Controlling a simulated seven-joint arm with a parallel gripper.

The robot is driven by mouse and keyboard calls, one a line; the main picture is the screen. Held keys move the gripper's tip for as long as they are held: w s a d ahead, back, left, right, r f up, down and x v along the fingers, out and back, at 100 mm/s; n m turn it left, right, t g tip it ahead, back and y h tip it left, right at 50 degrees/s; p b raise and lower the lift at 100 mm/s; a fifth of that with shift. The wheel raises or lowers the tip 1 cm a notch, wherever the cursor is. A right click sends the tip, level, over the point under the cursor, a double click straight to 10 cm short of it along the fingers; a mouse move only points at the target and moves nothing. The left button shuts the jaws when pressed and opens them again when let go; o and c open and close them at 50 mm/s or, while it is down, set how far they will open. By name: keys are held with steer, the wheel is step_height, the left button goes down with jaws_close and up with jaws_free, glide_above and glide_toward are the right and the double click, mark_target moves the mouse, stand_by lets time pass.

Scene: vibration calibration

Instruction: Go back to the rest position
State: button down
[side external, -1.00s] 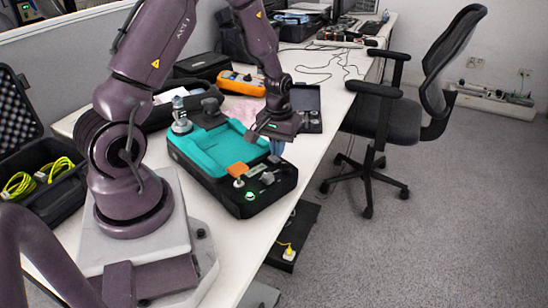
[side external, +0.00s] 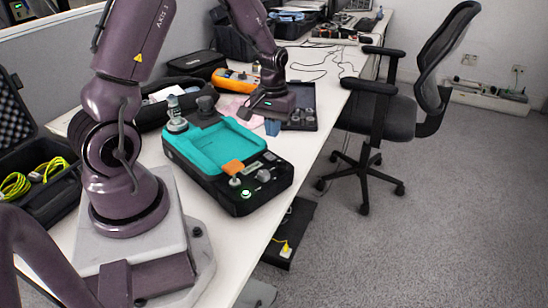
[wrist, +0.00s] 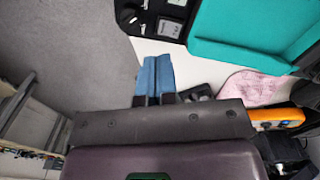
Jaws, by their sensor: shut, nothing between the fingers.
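My gripper (side external: 272,127) is in the air beyond the far right corner of the black calibrator with the teal top (side external: 213,147). Its blue fingers are together with nothing between them. In the wrist view, the blue fingers (wrist: 157,78) lie side by side over the white table edge. The calibrator's teal top (wrist: 245,35) and part of its control panel (wrist: 155,20) show at the top of that view.
A black tray with round parts (side external: 304,108), an orange meter (side external: 236,79) and a pink cloth (wrist: 250,90) lie near my gripper. An open black case with yellow cables (side external: 35,178) is at the left. An office chair (side external: 385,120) stands right of the table.

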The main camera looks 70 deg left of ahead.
steer(key=s+d+r+m+t, duration=0.2)
steer(key=s+d+r+m, duration=0.2)
steer(key=d+r, duration=0.5)
steer(key=s+d+r+m+t, duration=0.3)
steer(key=s+d+r+m, duration=0.2)
steer(key=s+d+r, duration=0.3)
step_height(320, 180, up, 5)
steer(key=shift+s+d+f+t, duration=0.2)
steer(key=shift+d+t, duration=0.1)
steer(key=shift+d, duration=0.1)
stand_by(0.6)
